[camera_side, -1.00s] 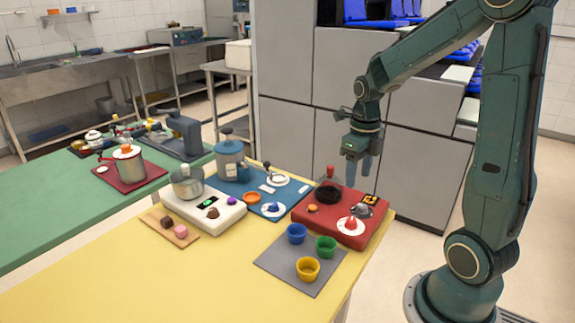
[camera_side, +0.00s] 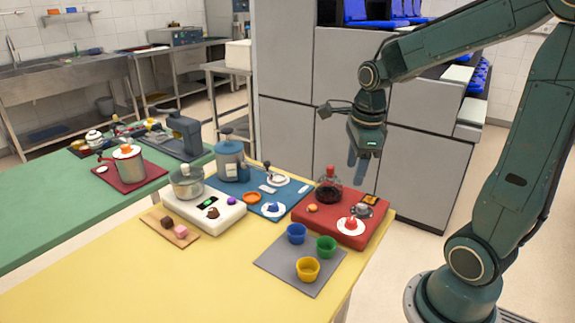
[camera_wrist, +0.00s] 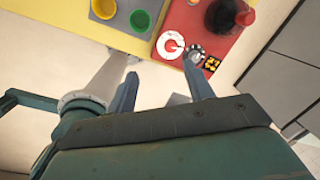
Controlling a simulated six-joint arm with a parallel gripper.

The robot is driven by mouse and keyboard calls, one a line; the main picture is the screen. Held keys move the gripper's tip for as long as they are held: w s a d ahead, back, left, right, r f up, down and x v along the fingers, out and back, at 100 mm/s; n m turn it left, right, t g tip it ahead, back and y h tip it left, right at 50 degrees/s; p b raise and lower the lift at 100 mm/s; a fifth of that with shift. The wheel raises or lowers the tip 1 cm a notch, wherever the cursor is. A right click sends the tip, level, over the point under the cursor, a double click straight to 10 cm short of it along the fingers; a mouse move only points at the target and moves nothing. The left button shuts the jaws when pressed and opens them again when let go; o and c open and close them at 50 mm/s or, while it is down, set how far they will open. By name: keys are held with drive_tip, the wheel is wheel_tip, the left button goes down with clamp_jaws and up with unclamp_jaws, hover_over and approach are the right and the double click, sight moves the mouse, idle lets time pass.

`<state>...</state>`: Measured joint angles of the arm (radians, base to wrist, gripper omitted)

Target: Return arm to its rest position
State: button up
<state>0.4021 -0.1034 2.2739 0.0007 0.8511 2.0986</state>
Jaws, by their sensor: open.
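My gripper (camera_side: 358,160) hangs in the air above and behind the right end of the yellow table, its fingers pointing down. It is apart from everything on the table. In the wrist view my gripper (camera_wrist: 160,92) shows two separated fingers with nothing held between them. Below it lies the red board (camera_side: 352,236), which bears a dark round flask with a red top (camera_side: 328,188), a white plate with a red item (camera_side: 350,226) and a small metal item (camera_side: 364,210). The red board also shows in the wrist view (camera_wrist: 212,48).
A grey mat (camera_side: 278,265) with blue (camera_side: 296,233), green (camera_side: 326,247) and yellow (camera_side: 307,269) cups lies at the front. A white scale (camera_side: 225,215) and blue board (camera_side: 272,190) stand left. Grey cabinets (camera_side: 285,130) stand behind.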

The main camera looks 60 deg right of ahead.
drive_tip(key=s+a+r+n+t, duration=0.2)
drive_tip(key=s+a+r+n, duration=0.1)
drive_tip(key=n, duration=1.1)
drive_tip(key=s+a+r+n+t, duration=0.2)
drive_tip(key=s+a+n, duration=0.3)
drive_tip(key=n, duration=0.9)
drive_tip(key=a+r, duration=0.1)
drive_tip(key=a, duration=0.2)
drive_tip(key=shift+s+a+r+n+y, duration=0.15)
drive_tip(key=shift+s+r+n+y, duration=0.15)
drive_tip(key=shift+s+r, duration=0.1)
